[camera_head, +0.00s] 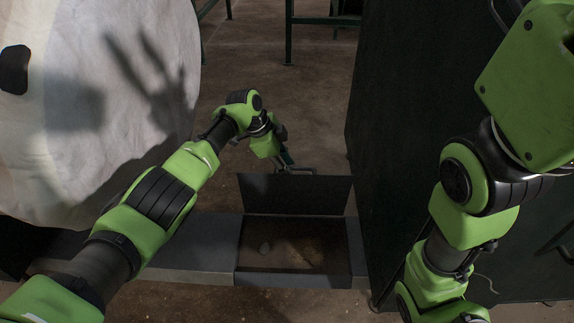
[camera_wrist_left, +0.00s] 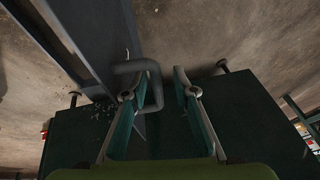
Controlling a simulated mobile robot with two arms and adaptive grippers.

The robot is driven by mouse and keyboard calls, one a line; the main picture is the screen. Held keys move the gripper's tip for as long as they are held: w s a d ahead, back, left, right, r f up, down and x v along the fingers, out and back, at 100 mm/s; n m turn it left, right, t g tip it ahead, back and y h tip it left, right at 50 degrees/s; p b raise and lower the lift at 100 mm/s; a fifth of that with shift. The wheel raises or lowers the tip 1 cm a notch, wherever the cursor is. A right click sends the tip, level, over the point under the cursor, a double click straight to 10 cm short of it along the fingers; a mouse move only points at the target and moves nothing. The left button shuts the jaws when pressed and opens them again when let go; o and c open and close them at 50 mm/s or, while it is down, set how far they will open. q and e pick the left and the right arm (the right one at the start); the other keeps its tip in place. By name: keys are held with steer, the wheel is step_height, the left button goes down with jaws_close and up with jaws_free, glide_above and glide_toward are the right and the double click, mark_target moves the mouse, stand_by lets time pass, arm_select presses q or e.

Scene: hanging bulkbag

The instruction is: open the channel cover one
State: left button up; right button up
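The channel cover (camera_head: 295,193) is a dark plate standing raised at the back edge of the open channel (camera_head: 293,262). A grey handle (camera_head: 303,170) shows at its top edge. My left gripper (camera_head: 287,160) is at that top edge, beside the handle. In the left wrist view my left gripper (camera_wrist_left: 160,95) has its two teal fingers apart. A bent grey bar (camera_wrist_left: 138,66), seemingly the handle, is by the left finger; I cannot tell whether it touches. My right arm comes down at the right, but its gripper is out of view.
A large white bulk bag (camera_head: 110,130) hangs at the left. A dark green cabinet-like panel (camera_head: 420,110) stands at the right of the channel. Floor (camera_head: 305,100) behind the cover is clear, with green frame legs further back.

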arm_select(q)
steer(key=shift+a+r, duration=0.1)
steer(key=shift+r, duration=0.35)
steer(key=v, duration=1.1)
steer(key=shift+s, duration=0.15)
